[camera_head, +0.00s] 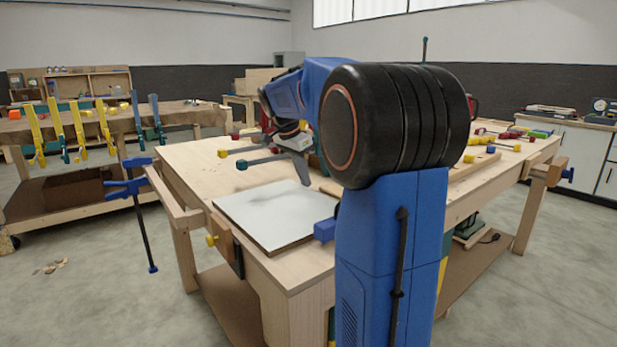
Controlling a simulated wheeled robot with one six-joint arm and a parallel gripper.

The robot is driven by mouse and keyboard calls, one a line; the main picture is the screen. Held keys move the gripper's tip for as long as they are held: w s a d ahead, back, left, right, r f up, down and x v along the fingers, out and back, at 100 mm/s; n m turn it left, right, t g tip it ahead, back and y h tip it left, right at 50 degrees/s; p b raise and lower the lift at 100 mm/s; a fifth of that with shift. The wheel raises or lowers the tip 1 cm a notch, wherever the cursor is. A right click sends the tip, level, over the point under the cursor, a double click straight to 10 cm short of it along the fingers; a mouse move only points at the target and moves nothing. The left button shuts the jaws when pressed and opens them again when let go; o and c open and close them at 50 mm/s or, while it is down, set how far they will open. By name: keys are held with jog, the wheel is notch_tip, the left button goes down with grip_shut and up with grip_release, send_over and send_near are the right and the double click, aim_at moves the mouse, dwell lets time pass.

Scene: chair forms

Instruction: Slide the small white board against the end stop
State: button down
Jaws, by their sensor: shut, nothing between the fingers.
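A white board (265,215) lies flat near the front left corner of the wooden workbench. It is the only white board I can make out. My gripper (303,180) points down with its fingers together and empty. Its tips are at or just above the board's far right part; I cannot tell whether they touch. A small blue block (325,230) shows at the board's right front edge, partly behind my arm. I cannot clearly identify the end stop. My arm hides the board's right side and the bench beyond it.
Clamps with yellow and dark ends (257,162) lie on the workbench (190,160) behind the board. More tools and clamps (497,143) lie at the right. A blue clamp (130,187) hangs off the left end. The bench top left of the board is clear.

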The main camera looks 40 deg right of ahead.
aim_at(299, 187)
jog(key=shift+w+a, duration=0.1)
jog(key=shift+a, duration=1.4)
